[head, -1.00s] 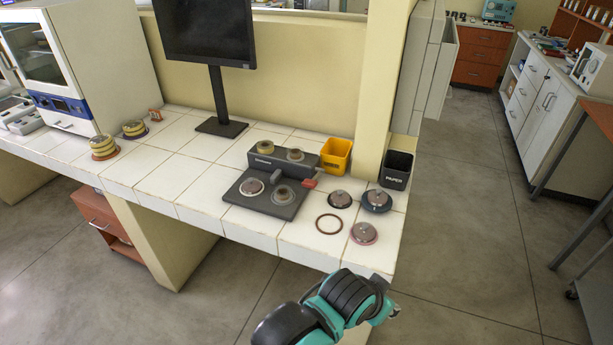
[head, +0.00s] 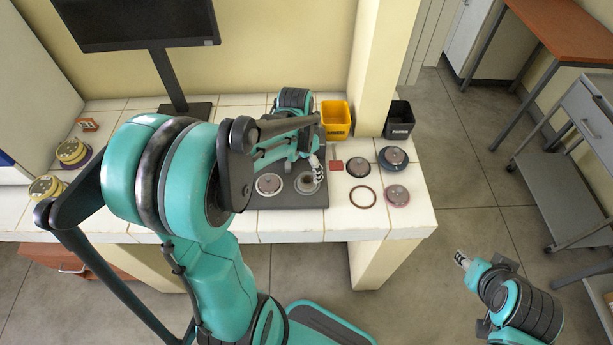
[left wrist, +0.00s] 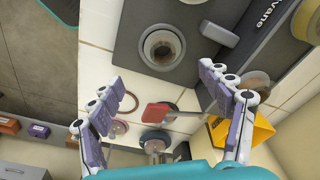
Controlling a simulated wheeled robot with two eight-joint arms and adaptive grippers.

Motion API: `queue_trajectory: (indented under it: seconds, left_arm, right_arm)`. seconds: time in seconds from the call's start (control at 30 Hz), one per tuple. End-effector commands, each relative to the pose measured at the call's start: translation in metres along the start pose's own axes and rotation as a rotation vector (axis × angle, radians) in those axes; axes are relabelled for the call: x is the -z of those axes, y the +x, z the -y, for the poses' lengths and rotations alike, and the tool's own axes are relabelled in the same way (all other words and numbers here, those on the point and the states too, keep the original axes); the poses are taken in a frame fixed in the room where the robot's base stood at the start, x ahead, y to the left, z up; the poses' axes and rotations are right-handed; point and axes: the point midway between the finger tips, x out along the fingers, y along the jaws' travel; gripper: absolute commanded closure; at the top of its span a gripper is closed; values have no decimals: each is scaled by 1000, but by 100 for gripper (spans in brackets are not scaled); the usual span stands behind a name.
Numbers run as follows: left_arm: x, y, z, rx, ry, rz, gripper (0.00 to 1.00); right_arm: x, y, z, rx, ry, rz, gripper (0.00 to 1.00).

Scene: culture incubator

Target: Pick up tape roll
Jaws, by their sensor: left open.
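I cannot tell for certain which round item is the tape roll. A thin reddish-brown ring (head: 363,196) lies flat on the white tiled bench; it also shows in the left wrist view (left wrist: 129,103). A grey ring-shaped piece with a brown hollow (head: 307,183) sits on the black device and shows large in the left wrist view (left wrist: 163,46). My left gripper (head: 318,167) is above the device's right side; in the left wrist view it (left wrist: 160,88) is open and empty, fingers wide apart. My right gripper (head: 462,260) is off the bench at lower right; its jaws are too small to judge.
The black device's base (head: 265,202) is partly hidden by my left arm. Round pieces (head: 358,166), (head: 393,157), (head: 397,195) lie around the ring. A yellow bin (head: 336,118) and black bin (head: 399,121) stand behind.

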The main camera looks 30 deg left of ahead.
Motion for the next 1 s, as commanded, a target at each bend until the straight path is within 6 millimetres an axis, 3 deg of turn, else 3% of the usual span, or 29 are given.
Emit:
queue_trajectory:
  seconds: [0.53,0.8,0.87,1.0]
  left_arm:
    - [-5,70,8,0,1,1,22]
    - [-5,75,7,0,1,1,22]
    - [-5,75,7,0,1,1,35]
    - [-5,75,7,0,1,1,71]
  right_arm:
    - [-19,26,0,0,0,0,60]
    - [-18,26,0,0,0,0,60]
    - [-18,26,0,0,0,0,60]
    - [-18,26,0,0,0,0,60]
